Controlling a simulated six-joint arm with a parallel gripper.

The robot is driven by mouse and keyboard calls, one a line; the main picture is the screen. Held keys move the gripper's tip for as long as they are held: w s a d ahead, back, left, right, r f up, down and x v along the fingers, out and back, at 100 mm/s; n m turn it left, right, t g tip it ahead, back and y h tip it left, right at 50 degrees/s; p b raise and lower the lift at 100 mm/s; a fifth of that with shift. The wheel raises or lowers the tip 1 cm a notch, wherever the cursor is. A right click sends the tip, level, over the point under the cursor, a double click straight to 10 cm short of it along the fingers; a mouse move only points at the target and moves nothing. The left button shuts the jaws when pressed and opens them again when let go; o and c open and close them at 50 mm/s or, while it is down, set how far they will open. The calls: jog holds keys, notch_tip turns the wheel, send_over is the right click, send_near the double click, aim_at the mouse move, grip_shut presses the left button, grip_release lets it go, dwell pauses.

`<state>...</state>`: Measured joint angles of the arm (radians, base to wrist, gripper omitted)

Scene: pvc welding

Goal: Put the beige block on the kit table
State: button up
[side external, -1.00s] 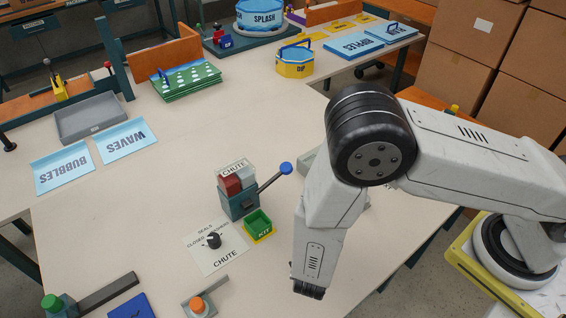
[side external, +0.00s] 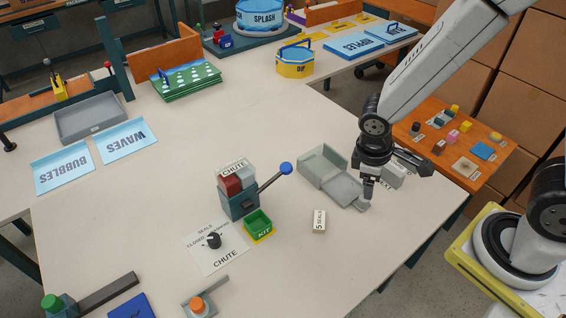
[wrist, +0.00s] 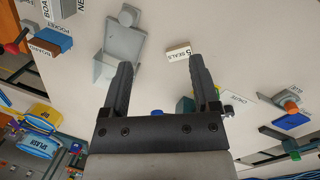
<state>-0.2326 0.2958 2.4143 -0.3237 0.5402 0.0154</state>
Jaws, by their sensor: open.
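A small beige block (side external: 319,221) marked "5 SEALS" lies on the pale table (side external: 285,265), right of the green KIT tray (side external: 257,223). The block also shows in the wrist view (wrist: 178,53), ahead of and between the lines of my fingers. My gripper (side external: 392,182) is beyond and to the right of the block, above the table near the grey open box. In the wrist view my gripper (wrist: 163,75) has its two fingers wide apart with nothing between them. An orange side table (side external: 470,140) with several small coloured pieces stands at the right.
A grey open box (side external: 322,170) lies beside my gripper, partly hidden by it. The chute unit (side external: 238,193) has a blue-knobbed lever (side external: 285,168) sticking out towards the right. Several cardboard boxes (side external: 470,65) stand behind.

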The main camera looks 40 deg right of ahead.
jog(key=d+r+m+t+y, duration=0.2)
jog(key=d+r+m+t, duration=0.1)
jog(key=r+m, duration=0.2)
jog(key=shift+w+d+r+m, duration=0.15)
jog(key=shift+w+d+m, duration=0.1)
jog(key=shift+w+m, duration=0.15)
dwell(0.3)
